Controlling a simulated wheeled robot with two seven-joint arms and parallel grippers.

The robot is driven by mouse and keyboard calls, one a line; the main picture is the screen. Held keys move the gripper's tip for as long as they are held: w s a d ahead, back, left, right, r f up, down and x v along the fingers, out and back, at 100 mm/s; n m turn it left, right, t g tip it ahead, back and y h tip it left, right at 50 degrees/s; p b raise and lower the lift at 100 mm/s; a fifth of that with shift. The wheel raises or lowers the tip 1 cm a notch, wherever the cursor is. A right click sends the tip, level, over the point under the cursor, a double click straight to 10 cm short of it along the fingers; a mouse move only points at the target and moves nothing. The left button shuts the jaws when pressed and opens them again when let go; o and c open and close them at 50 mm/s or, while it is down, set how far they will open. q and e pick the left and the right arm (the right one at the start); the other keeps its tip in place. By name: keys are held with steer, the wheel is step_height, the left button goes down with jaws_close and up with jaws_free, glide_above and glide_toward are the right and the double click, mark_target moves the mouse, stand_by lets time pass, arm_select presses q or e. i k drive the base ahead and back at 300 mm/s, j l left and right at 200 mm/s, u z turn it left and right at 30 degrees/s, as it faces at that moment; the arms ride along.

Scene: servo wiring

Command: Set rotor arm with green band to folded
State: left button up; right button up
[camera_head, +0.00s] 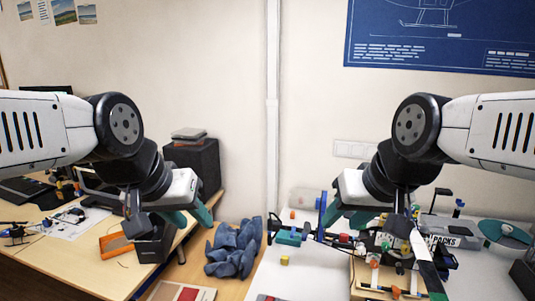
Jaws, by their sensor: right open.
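A rotor assembly stands on a wooden board (368,276) on the white table at the right. A long black and white arm (424,250) slants down across it, with what looks like green near its lower end (437,296). I cannot tell for sure that this is the green-banded rotor arm, nor whether it is folded. My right gripper (348,216) is open, with teal fingers, above and left of the assembly; contact is not visible. My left gripper (188,218) appears open and empty over the wooden desk's right side, far from the assembly.
A teal and black tool (289,236) and a yellow cube (285,261) lie left of the board. A white-labelled grey case (455,233) and a teal disc (506,234) stand behind right. The white table's front left looks fairly clear.

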mark_target(436, 291)
steer(key=l+z, duration=0.2)
steer(key=z, duration=1.35)
